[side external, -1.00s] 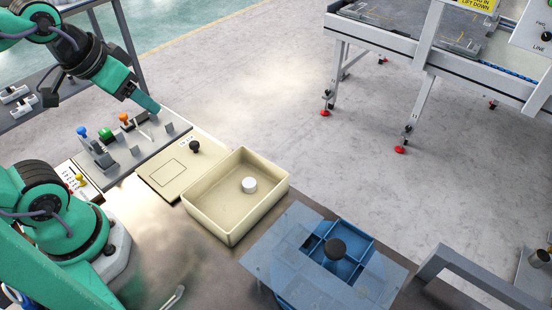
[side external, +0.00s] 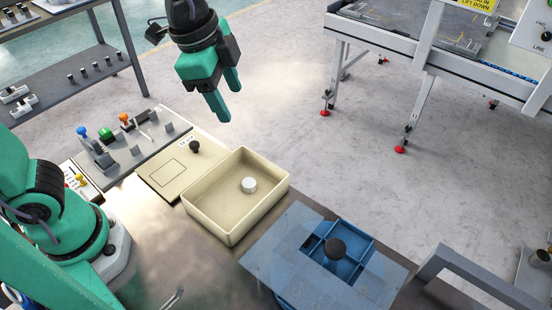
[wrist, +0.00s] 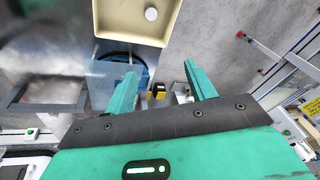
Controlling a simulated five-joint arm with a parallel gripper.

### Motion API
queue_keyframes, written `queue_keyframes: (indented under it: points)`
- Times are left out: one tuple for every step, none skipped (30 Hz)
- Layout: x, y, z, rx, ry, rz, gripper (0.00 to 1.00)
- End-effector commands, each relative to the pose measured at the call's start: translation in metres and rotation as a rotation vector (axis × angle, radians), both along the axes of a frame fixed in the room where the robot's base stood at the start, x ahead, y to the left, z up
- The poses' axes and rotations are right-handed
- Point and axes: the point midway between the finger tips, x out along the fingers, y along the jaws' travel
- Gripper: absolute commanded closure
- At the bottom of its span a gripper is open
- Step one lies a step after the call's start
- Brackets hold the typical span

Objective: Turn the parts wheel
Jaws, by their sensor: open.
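My gripper (side external: 226,104) is open and empty, high above the bench behind the cream bin, well away from the wheel. In the wrist view my gripper's two green fingers (wrist: 163,87) are spread apart. Part of a blue round thing, probably the wheel, shows behind the left finger there.
A cream bin (side external: 210,228) holding a white round piece (side external: 249,185) stands left of the wheel. A cream panel with a black knob (side external: 195,147) and a grey fixture strip with coloured knobs (side external: 106,133) lie further left. A grey frame (side external: 470,264) stands right of the wheel.

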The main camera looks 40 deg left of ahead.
Motion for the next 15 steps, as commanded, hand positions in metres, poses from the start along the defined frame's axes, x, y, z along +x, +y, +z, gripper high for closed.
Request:
queue_keyframes:
  points:
    - [0.004,-0.016,-0.003,0.018,0.012,-0.078,0.45]
    - [0.006,-0.024,-0.004,0.029,0.018,-0.121,0.45]
    - [0.008,-0.036,-0.006,0.042,0.025,-0.181,0.45]
    - [0.01,-0.044,-0.008,0.052,0.031,-0.225,0.45]
    - [0.011,-0.053,-0.01,0.061,0.037,-0.269,0.45]
    - [0.012,-0.065,-0.013,0.074,0.043,-0.329,0.45]
    - [0.013,-0.074,-0.014,0.083,0.046,-0.374,0.45]
    - [0.013,-0.083,-0.017,0.094,0.052,-0.417,0.45]
    - [0.013,-0.095,-0.02,0.106,0.058,-0.477,0.45]
    - [0.013,-0.104,-0.023,0.115,0.064,-0.522,0.45]
    - [0.013,-0.113,-0.026,0.123,0.068,-0.566,0.45]
    - [0.012,-0.125,-0.03,0.136,0.074,-0.626,0.45]
    - [0.011,-0.135,-0.033,0.144,0.078,-0.671,0.45]
    - [0.01,-0.144,-0.036,0.154,0.084,-0.716,0.45]
    - [0.008,-0.156,-0.041,0.164,0.09,-0.775,0.45]
